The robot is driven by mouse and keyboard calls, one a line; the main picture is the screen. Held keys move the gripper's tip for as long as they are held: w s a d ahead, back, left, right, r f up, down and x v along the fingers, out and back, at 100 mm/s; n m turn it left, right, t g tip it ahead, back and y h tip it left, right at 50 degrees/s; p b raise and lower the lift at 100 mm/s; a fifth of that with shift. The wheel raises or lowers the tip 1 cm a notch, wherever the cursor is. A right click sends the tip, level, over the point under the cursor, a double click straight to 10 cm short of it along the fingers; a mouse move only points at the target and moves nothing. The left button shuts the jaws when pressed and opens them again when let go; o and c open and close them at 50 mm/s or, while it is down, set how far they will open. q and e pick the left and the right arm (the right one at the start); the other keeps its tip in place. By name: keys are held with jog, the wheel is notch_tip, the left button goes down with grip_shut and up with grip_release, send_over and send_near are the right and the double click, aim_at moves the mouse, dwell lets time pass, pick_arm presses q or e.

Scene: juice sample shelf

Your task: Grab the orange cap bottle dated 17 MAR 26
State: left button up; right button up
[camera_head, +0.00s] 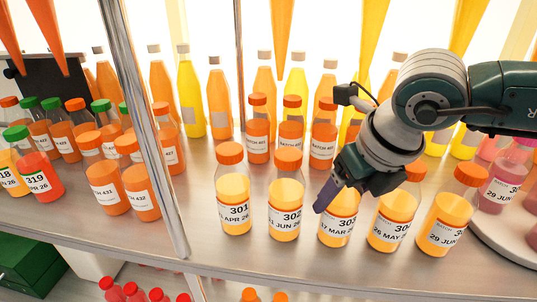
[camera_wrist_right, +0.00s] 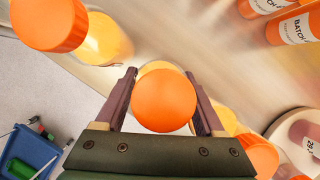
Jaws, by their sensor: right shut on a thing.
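The orange cap bottle labelled 303, 17 MAR 26 (camera_head: 337,228), stands in the front row on the shelf, between the 302 bottle (camera_head: 286,208) and the 26 MAY bottle (camera_head: 391,229). My right gripper (camera_head: 338,193) is at its top and hides its cap in the head view. In the right wrist view the orange cap (camera_wrist_right: 165,101) sits between the two fingers of my right gripper (camera_wrist_right: 164,104), which is shut on this bottle. The bottle looks upright on the shelf. My left gripper is not in view.
Bottle 301 (camera_head: 234,200) and a 29 JUN bottle (camera_head: 447,222) stand in the same row. Orange-capped batch bottles (camera_head: 290,138) stand behind. A metal post (camera_head: 146,130) rises at left. A round white tray (camera_head: 503,228) is at right. The shelf's front strip is clear.

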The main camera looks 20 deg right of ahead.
grip_shut()
